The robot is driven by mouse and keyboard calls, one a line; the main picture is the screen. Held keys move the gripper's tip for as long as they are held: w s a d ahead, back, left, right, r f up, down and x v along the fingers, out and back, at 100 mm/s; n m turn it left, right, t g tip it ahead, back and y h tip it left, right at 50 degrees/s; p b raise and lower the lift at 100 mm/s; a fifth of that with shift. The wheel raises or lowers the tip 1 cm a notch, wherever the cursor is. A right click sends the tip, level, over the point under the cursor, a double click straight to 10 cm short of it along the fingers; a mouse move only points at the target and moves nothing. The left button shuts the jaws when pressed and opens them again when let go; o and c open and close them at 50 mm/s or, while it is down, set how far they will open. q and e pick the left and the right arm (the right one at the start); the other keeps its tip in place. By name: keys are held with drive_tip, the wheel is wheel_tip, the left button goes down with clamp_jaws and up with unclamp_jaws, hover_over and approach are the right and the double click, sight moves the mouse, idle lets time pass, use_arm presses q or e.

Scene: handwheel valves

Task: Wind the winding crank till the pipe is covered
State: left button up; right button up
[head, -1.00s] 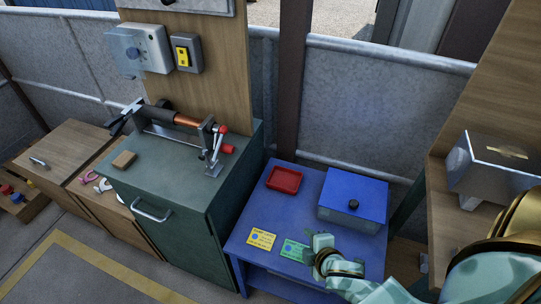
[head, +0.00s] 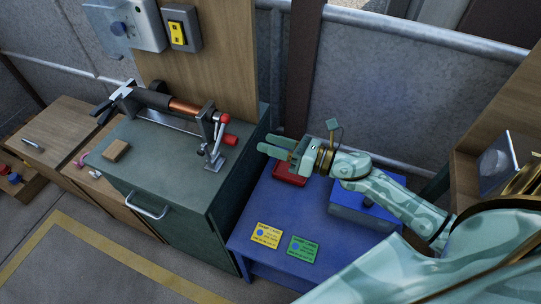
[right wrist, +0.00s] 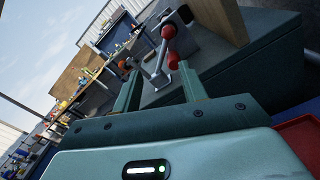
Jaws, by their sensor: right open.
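The winding crank (head: 219,134) is at the right end of a bench-top winder, with a silver arm and red knobs; it also shows in the right wrist view (right wrist: 172,48), ahead of the fingers. The pipe (head: 184,107) lies along the winder. Its right part is bare copper and a dark covering (head: 150,97) wraps the part to the left. My right gripper (head: 265,146) is open and empty, to the right of the crank and apart from it. In the right wrist view its two fingers (right wrist: 157,84) point toward the crank. My left gripper is not in view.
The winder stands on a green cabinet (head: 175,185) with a small wooden block (head: 116,150). A blue table (head: 285,205) to the right holds a red tray (head: 290,175), a blue box (head: 350,206) and two cards, partly under my right arm. A switch box (head: 178,30) hangs above.

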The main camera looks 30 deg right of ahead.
drive_tip(key=b, duration=0.2)
approach(237, 142)
drive_tip(key=shift+p+x, duration=0.45)
drive_tip(key=shift+x, duration=4.45)
drive_tip(key=c, duration=0.8)
